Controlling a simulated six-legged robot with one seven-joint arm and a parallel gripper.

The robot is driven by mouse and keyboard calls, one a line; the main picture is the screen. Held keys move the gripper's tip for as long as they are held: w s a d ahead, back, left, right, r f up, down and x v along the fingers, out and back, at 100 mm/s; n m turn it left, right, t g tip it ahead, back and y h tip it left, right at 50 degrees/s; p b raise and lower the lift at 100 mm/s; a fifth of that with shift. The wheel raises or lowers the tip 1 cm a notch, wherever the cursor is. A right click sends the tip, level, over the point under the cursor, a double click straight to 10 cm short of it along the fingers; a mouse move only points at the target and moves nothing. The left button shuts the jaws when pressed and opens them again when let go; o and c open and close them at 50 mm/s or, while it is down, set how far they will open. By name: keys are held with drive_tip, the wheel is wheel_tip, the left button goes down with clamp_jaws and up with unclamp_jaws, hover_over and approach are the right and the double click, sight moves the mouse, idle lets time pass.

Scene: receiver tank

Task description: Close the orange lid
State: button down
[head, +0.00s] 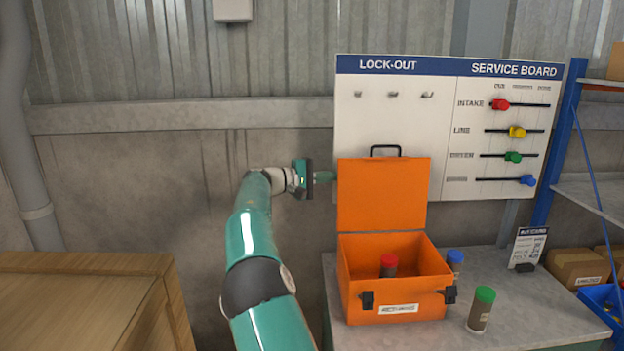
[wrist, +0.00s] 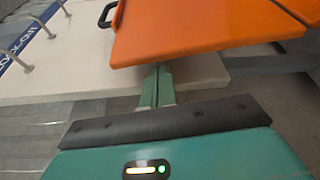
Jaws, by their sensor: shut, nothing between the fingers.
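The orange lid (head: 382,195) stands upright, open, at the back of the orange box (head: 362,291) on the grey bench. A black handle tops the lid. A red-capped canister (head: 389,265) stands inside the box. My gripper (head: 326,176) is shut and empty at the lid's left edge, near its upper part. In the wrist view the shut fingers (wrist: 157,84) point toward the lid (wrist: 200,28), their tips at or just behind its edge. I cannot tell whether they touch it.
A blue-capped canister (head: 455,262) and a green-capped canister (head: 481,309) stand right of the box. The service board (head: 440,150) with hooks and coloured sliders is behind the lid. A small sign (head: 527,249) stands at the bench's right. A wooden crate (head: 90,300) is at left.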

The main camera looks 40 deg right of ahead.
drive_tip(key=shift+s+d, duration=0.1)
drive_tip(key=shift+d, duration=0.5)
drive_tip(key=shift+a, duration=0.1)
drive_tip(key=s+a+f+m+g+h, duration=0.2)
drive_tip(key=s+a+f+m, duration=0.1)
drive_tip(key=s+a+m, duration=0.65)
drive_tip(key=s+a+f+m+g, duration=0.2)
drive_tip(key=s+f+m+g, duration=0.2)
drive_tip(key=s+f+m, duration=0.3)
drive_tip(key=shift+f+m+g, duration=0.4)
drive_tip(key=shift+f+m, duration=2.15)
drive_tip(key=shift+m, duration=0.2)
drive_tip(key=shift+f, duration=0.15)
